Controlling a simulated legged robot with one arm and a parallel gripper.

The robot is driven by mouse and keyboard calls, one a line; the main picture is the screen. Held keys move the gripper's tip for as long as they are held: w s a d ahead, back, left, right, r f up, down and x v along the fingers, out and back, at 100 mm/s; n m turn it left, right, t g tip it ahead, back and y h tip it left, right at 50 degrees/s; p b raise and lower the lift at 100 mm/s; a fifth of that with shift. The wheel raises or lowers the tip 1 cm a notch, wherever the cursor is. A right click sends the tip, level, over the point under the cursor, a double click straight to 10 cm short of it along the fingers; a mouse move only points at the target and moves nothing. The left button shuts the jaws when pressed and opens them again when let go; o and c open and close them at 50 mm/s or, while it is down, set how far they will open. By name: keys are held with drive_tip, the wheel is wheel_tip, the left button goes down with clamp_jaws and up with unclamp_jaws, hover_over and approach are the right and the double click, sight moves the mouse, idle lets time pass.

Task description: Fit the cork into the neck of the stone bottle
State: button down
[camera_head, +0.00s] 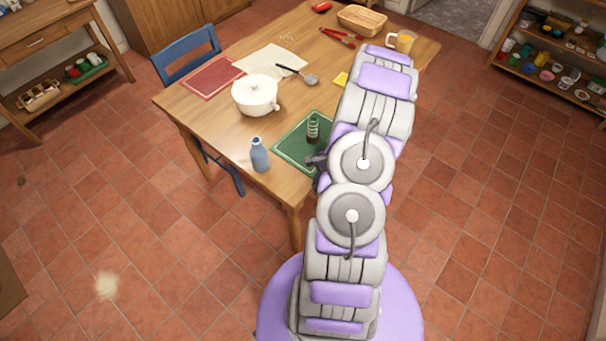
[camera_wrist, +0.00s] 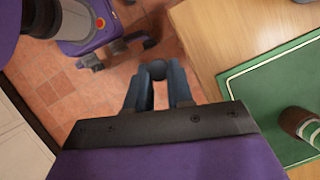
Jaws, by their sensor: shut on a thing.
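The stone bottle (camera_head: 260,156) is blue-grey and stands upright near the front edge of the table, with its neck up. It is not seen in the wrist view. My gripper (camera_wrist: 154,74) is shut on a small dark rounded piece, seemingly the cork (camera_wrist: 156,69), held between the fingertips. In the wrist view the fingers appear against the floor, left of the table edge. In the head view only a dark bit of my gripper (camera_head: 317,159) shows beside my arm, right of the bottle and apart from it. The cork is hidden there.
A green mat (camera_head: 290,148) with a green and brown ribbed object (camera_head: 313,129) lies right of the bottle.

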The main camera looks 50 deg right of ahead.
drive_tip(key=shift+s+r, duration=0.15)
drive_tip(key=shift+s, duration=0.6)
drive_tip(key=shift+s+r, duration=0.1)
drive_tip(key=shift+s, duration=0.65)
